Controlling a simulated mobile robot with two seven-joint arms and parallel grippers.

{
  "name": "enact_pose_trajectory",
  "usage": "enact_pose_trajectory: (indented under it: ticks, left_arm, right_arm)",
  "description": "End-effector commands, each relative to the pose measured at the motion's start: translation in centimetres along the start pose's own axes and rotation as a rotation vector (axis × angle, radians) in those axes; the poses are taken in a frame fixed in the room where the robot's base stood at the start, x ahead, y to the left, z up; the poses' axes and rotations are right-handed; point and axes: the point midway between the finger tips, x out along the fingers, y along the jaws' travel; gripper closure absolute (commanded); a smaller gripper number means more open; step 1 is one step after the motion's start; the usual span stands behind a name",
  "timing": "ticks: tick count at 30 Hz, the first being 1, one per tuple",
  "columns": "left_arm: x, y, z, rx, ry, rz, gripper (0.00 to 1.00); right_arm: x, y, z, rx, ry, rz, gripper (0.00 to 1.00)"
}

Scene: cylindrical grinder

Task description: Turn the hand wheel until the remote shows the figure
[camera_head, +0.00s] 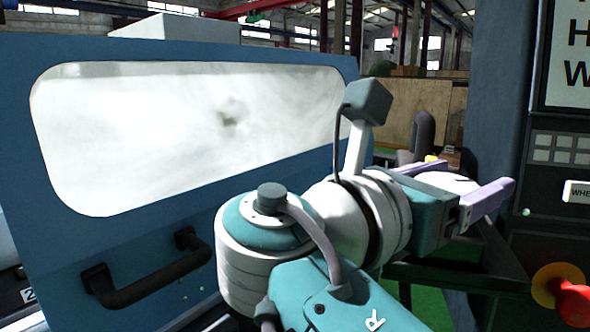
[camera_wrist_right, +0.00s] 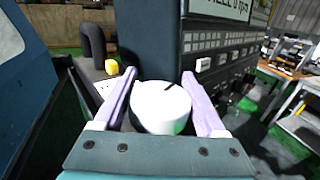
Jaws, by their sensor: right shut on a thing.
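A round white hand wheel (camera_wrist_right: 161,108) with a dark mark on its top sits between the two lavender fingers of my right gripper (camera_wrist_right: 159,78). The gripper is shut on its sides. In the head view the white wheel (camera_head: 447,182) shows partly between the fingers of the right gripper (camera_head: 474,176), beside the dark control cabinet. A light screen with large dark letters (camera_head: 571,50) is cut off at the right edge there. In the right wrist view the screen (camera_wrist_right: 222,10) shows part of a line of text, tilted and cut off. My left gripper is not in view.
The blue machine door (camera_head: 200,245) with its window and black handle (camera_head: 150,278) fills the left. A red emergency button (camera_head: 574,303) is on the cabinet at lower right. A yellow knob (camera_wrist_right: 112,67) and a dark curved post (camera_wrist_right: 94,42) stand close behind the wheel.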

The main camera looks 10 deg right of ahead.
Motion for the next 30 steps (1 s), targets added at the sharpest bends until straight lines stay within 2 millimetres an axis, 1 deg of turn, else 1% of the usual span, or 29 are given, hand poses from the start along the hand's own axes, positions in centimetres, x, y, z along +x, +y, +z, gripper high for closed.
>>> enact_pose_trajectory:
  ticks: [13,14,18,21,30]
  left_arm:
    - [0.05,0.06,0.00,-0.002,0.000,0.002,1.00]
    - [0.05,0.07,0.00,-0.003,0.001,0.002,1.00]
    - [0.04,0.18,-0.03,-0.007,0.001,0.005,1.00]
    - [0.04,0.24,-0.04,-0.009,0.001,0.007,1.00]
    - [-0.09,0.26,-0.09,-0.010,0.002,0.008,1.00]
  right_arm:
    - [0.07,-0.10,-0.12,-0.001,0.003,-0.013,0.82]
    - [0.07,-0.10,-0.12,-0.001,0.003,-0.012,0.25]
    - [0.06,-0.08,-0.10,-0.001,0.002,-0.012,0.09]
    - [0.05,-0.07,-0.08,-0.001,0.002,-0.011,0.00]
    - [0.20,-0.04,0.01,-0.001,0.001,-0.010,0.00]
